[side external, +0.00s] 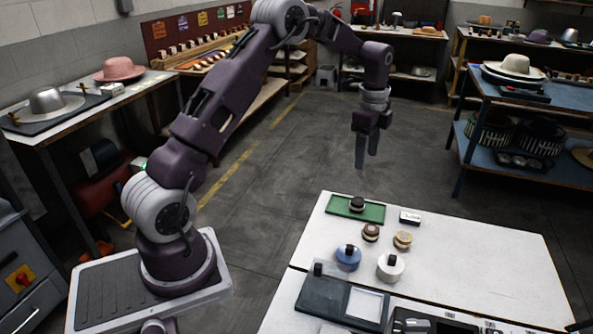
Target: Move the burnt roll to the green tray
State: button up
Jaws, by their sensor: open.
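The green tray (336,205) lies at the far left corner of the white table. A dark brown roll with a paler band (371,232) stands on the bare table just in front of the tray. A tan roll (402,240) stands to its right. I cannot tell for sure which dark roll is the burnt one. My gripper (366,158) points down, open and empty, high above the tray area and apart from everything. Its two fingers partly overlap in this view.
A blue round piece (348,258) and a white one (390,267), both with black knobs, stand nearer the front. A small label block (410,217) is right of the tray. Dark trays (322,296) line the front. The table's right half (490,265) is clear.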

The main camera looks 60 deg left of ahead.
jog(key=s+d+r+n+t, duration=0.1)
jog(key=s+d+r+n, duration=0.2)
jog(key=s+d+r, duration=0.4)
jog(key=s+d+r+n+t, duration=0.1)
jog(key=s+d+r+n, duration=0.1)
jog(key=s+d+r, duration=0.35)
jog(key=s+d+r+n+t, duration=0.1)
jog(key=s+d+n, duration=0.1)
jog(key=s, duration=0.8)
jog(key=s+d+n+t, duration=0.2)
jog(key=s+n, duration=0.3)
jog(key=s, duration=0.6)
jog(key=shift+d+r, duration=0.35)
jog(key=shift+d, duration=0.05)
